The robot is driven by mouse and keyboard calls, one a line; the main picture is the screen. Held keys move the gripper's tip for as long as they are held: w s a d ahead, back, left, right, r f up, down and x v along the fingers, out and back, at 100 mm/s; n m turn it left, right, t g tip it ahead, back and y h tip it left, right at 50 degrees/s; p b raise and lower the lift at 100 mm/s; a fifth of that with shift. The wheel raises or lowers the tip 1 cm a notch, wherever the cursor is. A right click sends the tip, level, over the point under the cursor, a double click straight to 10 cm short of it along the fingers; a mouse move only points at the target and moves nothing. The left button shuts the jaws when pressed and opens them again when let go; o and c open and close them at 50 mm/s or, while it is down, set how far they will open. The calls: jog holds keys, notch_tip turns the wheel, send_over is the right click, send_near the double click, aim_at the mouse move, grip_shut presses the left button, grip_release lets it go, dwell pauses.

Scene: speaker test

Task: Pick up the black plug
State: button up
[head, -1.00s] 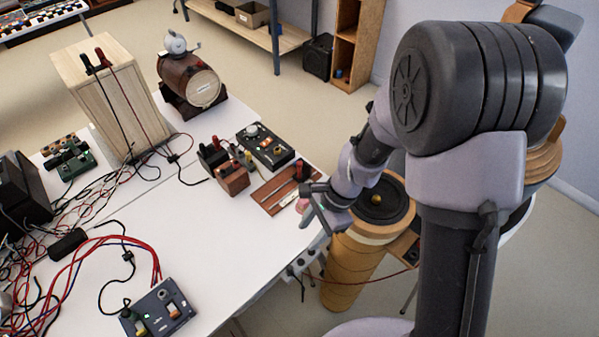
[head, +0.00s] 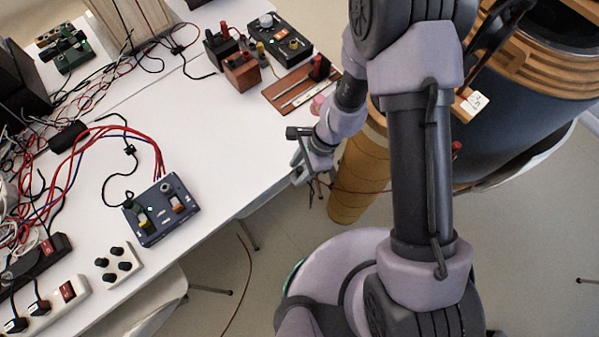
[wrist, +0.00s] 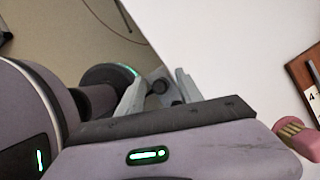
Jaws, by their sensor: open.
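I cannot tell for certain which thing is the black plug. Two black plugs, a front one (head: 15,324) and another (head: 40,307), sit in a white power strip (head: 72,303) at the lower left of the head view. A small black connector (head: 129,150) also lies on a black cable on the white table. My gripper (head: 300,172) is open and empty by the table's right edge, well to the right of these plugs.
The white table (head: 235,145) is clear between my gripper and the blue switch box (head: 160,213). Tangled cables (head: 40,190) cover the left side. A white plate with several black knobs (head: 119,266) is near the strip. A pink-ended brush (wrist: 297,137) lies near my gripper.

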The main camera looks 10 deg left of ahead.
jog(key=shift+r, duration=0.1)
jog(key=shift+c, duration=0.2)
grip_shut()
